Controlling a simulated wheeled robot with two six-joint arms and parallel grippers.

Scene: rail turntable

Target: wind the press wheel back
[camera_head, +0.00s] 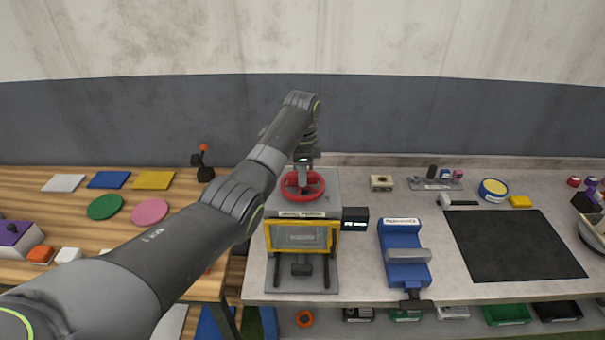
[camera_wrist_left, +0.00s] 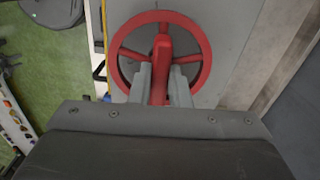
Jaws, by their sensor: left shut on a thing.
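The red press wheel (camera_head: 314,190) lies flat on top of the grey press with a yellow frame (camera_head: 268,238). In the left wrist view the wheel (camera_wrist_left: 204,42) shows as a red ring with spokes and a raised red grip near its middle. My left gripper (camera_head: 303,168) reaches down to the wheel from above. In the left wrist view its two grey fingers (camera_wrist_left: 160,82) are shut on the red grip, one on each side. Part of the wheel's hub is hidden by the grip and fingers. My right gripper is not in view.
A small black box with a lit display (camera_head: 355,219) sits right of the press. A blue vise (camera_head: 402,241) and a black mat (camera_head: 515,245) lie further right. A wooden table (camera_head: 60,213) with coloured plates stands left. The wall is close behind.

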